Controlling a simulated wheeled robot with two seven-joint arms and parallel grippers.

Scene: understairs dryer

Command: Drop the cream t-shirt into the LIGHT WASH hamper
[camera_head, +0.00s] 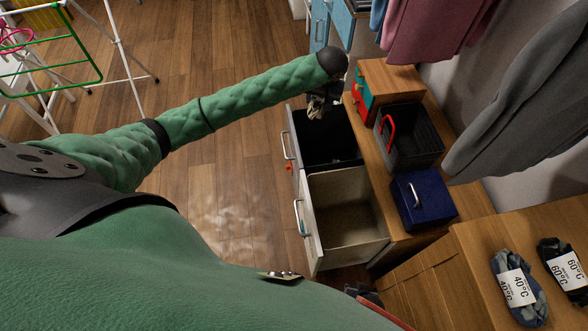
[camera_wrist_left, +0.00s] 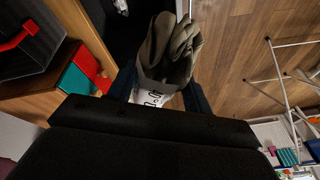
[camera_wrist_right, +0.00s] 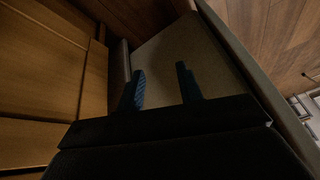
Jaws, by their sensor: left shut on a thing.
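My left gripper (camera_head: 322,100) is shut on an olive-grey cloth bundle (camera_wrist_left: 168,50) with a white printed band. It holds the bundle above the far end of the open dark-lined pull-out bin (camera_head: 318,152). An open cream-lined pull-out bin (camera_head: 342,205) stands beside it, nearer to me. No hamper wording can be read. I cannot pick out a cream t-shirt. My right gripper (camera_wrist_right: 160,86) is open and empty in the right wrist view, with a pale bin interior (camera_wrist_right: 178,50) beyond its fingers. It cannot be made out in the head view.
On the wooden counter are a dark crate with a red handle (camera_head: 408,138), a blue box (camera_head: 424,198) and a red and teal item (camera_head: 362,92). Banded bundles (camera_head: 517,288) lie at the lower right. Garments hang at right. A drying rack (camera_head: 122,40) stands at left; the middle floor is clear.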

